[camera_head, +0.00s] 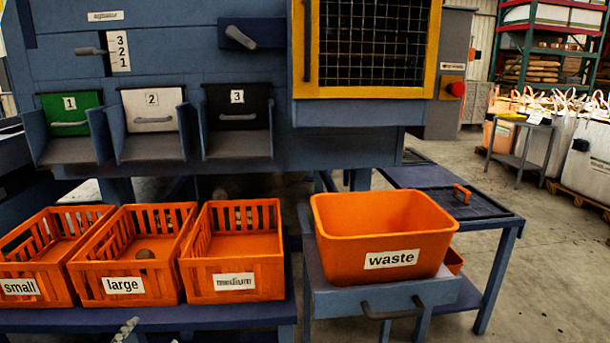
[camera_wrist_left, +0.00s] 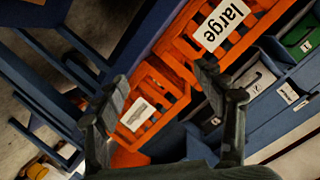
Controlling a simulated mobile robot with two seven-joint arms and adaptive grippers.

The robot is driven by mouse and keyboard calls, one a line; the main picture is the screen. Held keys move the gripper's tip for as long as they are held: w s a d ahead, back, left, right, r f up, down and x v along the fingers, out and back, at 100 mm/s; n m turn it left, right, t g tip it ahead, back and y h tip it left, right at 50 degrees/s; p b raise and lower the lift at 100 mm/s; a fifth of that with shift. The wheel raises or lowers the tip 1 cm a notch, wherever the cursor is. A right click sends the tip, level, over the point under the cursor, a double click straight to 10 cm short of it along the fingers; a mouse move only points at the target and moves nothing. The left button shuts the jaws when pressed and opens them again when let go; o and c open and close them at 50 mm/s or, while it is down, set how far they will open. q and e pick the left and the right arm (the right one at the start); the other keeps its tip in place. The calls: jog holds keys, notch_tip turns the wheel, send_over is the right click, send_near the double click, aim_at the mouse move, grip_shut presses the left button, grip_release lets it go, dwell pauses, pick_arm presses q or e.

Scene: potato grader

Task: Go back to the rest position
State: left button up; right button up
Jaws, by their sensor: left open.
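My left gripper (camera_wrist_left: 162,78) is open in the left wrist view, with nothing between its fingers. The orange "large" crate (camera_wrist_left: 192,45) and the "medium" crate (camera_wrist_left: 172,88) lie beyond the fingers, apart from them. In the head view only a small grey tip of my left gripper (camera_head: 125,330) shows at the bottom edge, in front of the "large" crate (camera_head: 88,285). My right gripper is in neither view.
An orange "waste" bin (camera_head: 345,262) stands on a blue shelf with a handle at right. Above the crates are three chutes with green (camera_head: 85,122), white (camera_head: 165,110) and black (camera_head: 250,108) numbered flaps. A lever (camera_head: 90,51) and mesh window (camera_head: 370,45) are higher up.

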pick_arm(q)
jog(key=s+d+f+n+g, duration=0.2)
jog(key=s+f+g, duration=0.4)
jog(key=s+f, duration=0.6)
jog(key=s+d+f+n+g+h, duration=0.1)
jog(key=s+f+g, duration=0.4)
jog(key=s+f, duration=0.6)
jog(key=shift+s+d+f+n+g, duration=0.4)
jog(key=shift+s+d+n, duration=0.4)
jog(key=shift+s, duration=0.25)
